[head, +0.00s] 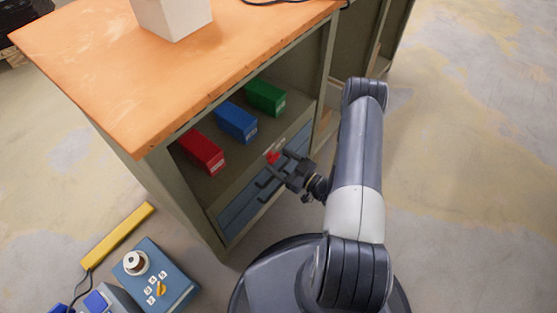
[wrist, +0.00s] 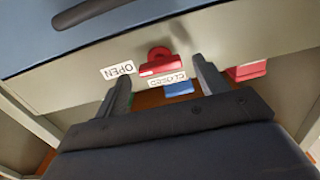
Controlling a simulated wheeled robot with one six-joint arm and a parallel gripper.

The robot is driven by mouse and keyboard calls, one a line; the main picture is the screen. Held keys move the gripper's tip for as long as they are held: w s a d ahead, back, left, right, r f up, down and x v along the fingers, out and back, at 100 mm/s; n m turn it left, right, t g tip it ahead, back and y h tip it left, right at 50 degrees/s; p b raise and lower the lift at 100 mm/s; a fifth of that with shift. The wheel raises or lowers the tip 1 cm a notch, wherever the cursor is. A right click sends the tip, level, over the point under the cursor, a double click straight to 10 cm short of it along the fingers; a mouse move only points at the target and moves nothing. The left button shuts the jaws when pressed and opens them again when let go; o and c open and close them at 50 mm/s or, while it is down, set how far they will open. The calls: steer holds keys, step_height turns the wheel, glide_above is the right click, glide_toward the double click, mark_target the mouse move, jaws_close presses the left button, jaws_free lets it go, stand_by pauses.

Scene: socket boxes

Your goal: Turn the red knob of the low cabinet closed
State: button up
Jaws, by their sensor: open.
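The low cabinet (head: 147,166) has an orange top and an open shelf above blue drawers. Its red knob (head: 272,157) sits on the pale strip above the drawers. In the wrist view the red knob (wrist: 160,62) has a bar lying nearly level, slightly tilted. An OPEN label (wrist: 118,71) is at its left and a CLOSED label (wrist: 167,79) just below it. My gripper (head: 273,168) is open in front of the knob. In the wrist view the knob shows between the two fingers of my gripper (wrist: 161,70); I cannot tell whether they touch it.
Red (head: 202,152), blue (head: 237,122) and green (head: 265,97) bins stand on the shelf. Dark drawer handles (head: 268,192) stick out below the knob. A blue control box (head: 175,285) and a yellow bar (head: 117,236) lie at the lower left. Floor at the right is clear.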

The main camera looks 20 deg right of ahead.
steer(key=shift+w+a, duration=0.5)
steer(key=shift+w, duration=0.05)
steer(key=c, duration=1)
